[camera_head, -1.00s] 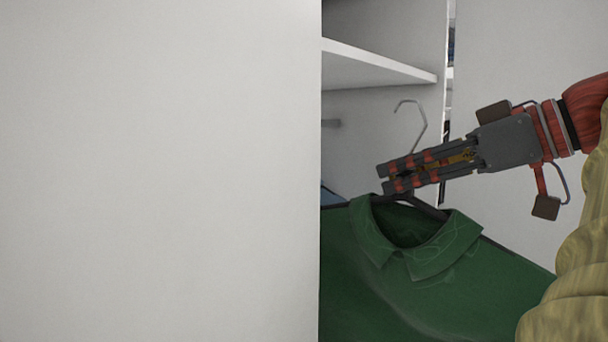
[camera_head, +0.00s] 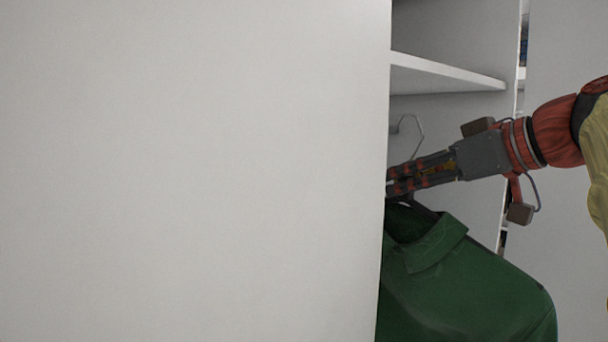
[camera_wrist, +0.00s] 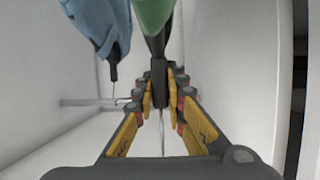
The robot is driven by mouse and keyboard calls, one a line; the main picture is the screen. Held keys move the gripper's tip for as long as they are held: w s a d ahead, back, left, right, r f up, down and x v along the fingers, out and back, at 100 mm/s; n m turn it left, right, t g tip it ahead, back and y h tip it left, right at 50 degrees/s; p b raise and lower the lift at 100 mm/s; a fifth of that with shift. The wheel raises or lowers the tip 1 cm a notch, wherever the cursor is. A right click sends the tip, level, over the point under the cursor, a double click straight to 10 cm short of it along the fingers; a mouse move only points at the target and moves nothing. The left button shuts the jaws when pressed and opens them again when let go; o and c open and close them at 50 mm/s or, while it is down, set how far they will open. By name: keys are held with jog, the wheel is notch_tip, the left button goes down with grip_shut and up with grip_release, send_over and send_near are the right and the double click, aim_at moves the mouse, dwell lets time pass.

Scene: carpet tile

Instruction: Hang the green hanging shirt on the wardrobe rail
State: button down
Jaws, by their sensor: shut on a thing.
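The green shirt (camera_head: 470,285) hangs from a dark hanger (camera_head: 424,211) with a metal hook (camera_head: 417,135) that stands up above my gripper. My gripper (camera_head: 390,182) is shut on the hanger's neck, just above the collar. In the wrist view the jaws (camera_wrist: 160,78) close around the dark hanger neck, with the green shirt (camera_wrist: 152,14) at the top. The wardrobe rail (camera_wrist: 85,102) shows at the left of the wrist view, apart from the held hanger. In the head view the white panel hides the left part of the shirt and nearly all of the rail.
A large white panel (camera_head: 190,170) fills the left of the head view, close to my fingertips. A white shelf (camera_head: 445,76) lies above the hook. A blue garment (camera_wrist: 103,25) hangs at the rail, left of the green shirt. A white wall (camera_wrist: 235,70) stands at the right.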

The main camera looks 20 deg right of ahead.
jog(key=w+a+f+p, duration=0.1)
jog(key=w+p, duration=0.5)
jog(key=w, duration=0.7)
jog(key=w+a+f+p, duration=0.1)
jog(key=w+a+p, duration=0.3)
jog(key=w, duration=1)
jog(key=shift+w+a+p, duration=0.15)
jog(key=shift+a+p, duration=0.05)
jog(key=shift+p, duration=0.95)
jog(key=c, duration=1.7)
grip_release()
jog(key=shift+c, duration=0.2)
jog(key=shift+f, duration=0.1)
jog(key=v, duration=1.2)
